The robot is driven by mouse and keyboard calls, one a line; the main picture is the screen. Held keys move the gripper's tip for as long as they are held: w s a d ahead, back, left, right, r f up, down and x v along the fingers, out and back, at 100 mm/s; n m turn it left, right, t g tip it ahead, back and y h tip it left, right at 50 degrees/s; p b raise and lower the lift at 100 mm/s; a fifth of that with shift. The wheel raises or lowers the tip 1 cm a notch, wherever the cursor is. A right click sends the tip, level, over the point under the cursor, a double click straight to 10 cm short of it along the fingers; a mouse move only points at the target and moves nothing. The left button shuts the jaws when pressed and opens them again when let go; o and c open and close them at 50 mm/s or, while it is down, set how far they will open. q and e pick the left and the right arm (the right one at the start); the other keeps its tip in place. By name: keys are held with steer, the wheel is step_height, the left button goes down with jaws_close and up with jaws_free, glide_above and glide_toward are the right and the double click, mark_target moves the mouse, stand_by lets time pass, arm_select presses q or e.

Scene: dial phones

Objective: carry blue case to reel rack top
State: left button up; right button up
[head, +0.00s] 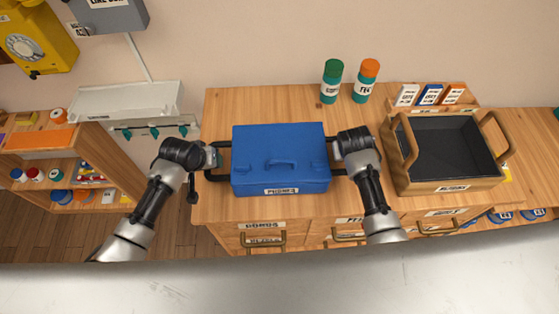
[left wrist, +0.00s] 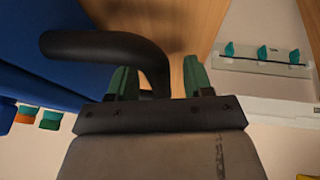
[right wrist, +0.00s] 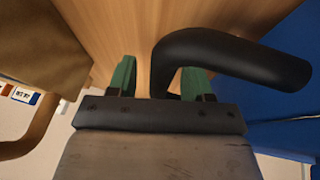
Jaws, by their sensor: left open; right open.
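The blue case (head: 280,155) lies flat on the wooden bench, with a black side handle at each end and a label on its front. My left gripper (head: 213,157) is at the left handle (left wrist: 120,48); in the left wrist view, its green fingers stand apart on either side of the handle's end. My right gripper (head: 336,152) is at the right handle (right wrist: 225,55), its open fingers likewise straddling it. Neither is closed on a handle. A shelf unit with spools (head: 60,165) stands at the left; I cannot tell whether it is the reel rack.
An open wooden crate (head: 452,185) with a dark inside stands right of the case. A green-capped bottle (head: 331,82) and an orange-capped bottle (head: 366,81) stand behind it. A white wall rail with teal hooks (head: 155,131) is at the left. Bench behind the case's left is clear.

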arm_select(q)
jaws_close()
arm_select(e)
jaws_close()
arm_select(q)
steer(key=shift+w+r, duration=0.1)
steer(key=shift+r, duration=0.1)
arm_select(e)
steer(key=shift+w+r, duration=0.1)
steer(key=shift+r, duration=0.1)
